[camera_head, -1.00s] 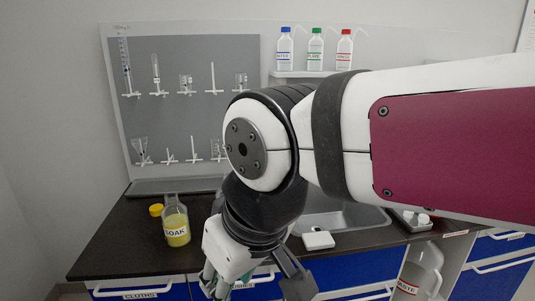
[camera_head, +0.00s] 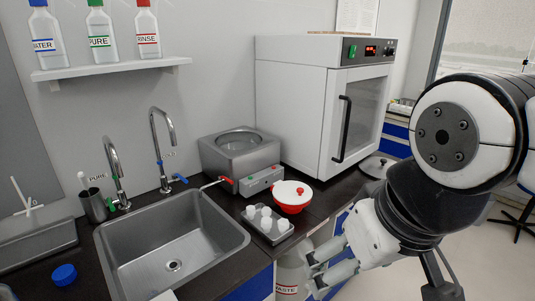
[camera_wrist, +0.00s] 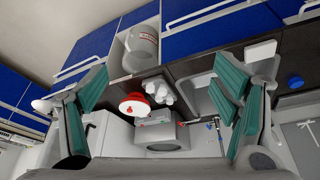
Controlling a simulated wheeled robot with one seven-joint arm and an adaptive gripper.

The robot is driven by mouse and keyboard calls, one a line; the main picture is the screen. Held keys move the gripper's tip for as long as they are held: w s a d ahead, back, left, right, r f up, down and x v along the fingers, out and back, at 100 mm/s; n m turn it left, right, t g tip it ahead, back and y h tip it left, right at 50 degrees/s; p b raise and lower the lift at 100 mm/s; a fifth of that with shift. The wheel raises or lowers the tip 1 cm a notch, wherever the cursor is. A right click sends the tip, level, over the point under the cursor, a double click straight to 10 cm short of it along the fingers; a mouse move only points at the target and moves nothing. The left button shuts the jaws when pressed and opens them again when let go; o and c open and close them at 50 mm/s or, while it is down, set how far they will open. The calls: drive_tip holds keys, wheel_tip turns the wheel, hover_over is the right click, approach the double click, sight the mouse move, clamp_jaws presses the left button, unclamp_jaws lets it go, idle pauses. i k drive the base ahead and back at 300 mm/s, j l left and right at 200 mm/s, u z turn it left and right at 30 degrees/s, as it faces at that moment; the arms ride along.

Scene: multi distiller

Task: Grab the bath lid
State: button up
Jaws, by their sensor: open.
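A round grey lid with a dark knob (camera_head: 378,167) lies at the right end of the counter in the head view, in front of the oven and close to my arm. The steel water bath (camera_head: 240,152) stands uncovered left of the oven, its round opening showing; it also shows in the wrist view (camera_wrist: 163,136). My gripper (camera_head: 388,282) is open and empty, below and in front of the counter edge. In the wrist view its fingers (camera_wrist: 168,108) are wide apart with nothing between them. A pale round thing at far left there may be the lid; I cannot tell.
The sink (camera_head: 175,245) lies left. The large white oven (camera_head: 325,110) stands behind the grey lid. A waste jug (camera_head: 290,275) sits below the counter.

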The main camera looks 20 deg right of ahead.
sight(376, 166)
drive_tip(key=z, duration=1)
drive_tip(key=i+l, duration=0.25)
drive_tip(key=i, duration=0.3)
drive_tip(key=i+l, duration=0.3)
drive_tip(key=i, duration=0.2)
drive_tip(key=i+l+u, duration=0.1)
drive_tip(key=i+l, duration=0.15)
drive_tip(key=i, duration=0.3)
drive_tip(key=i+l, duration=0.35)
drive_tip(key=i, duration=0.15)
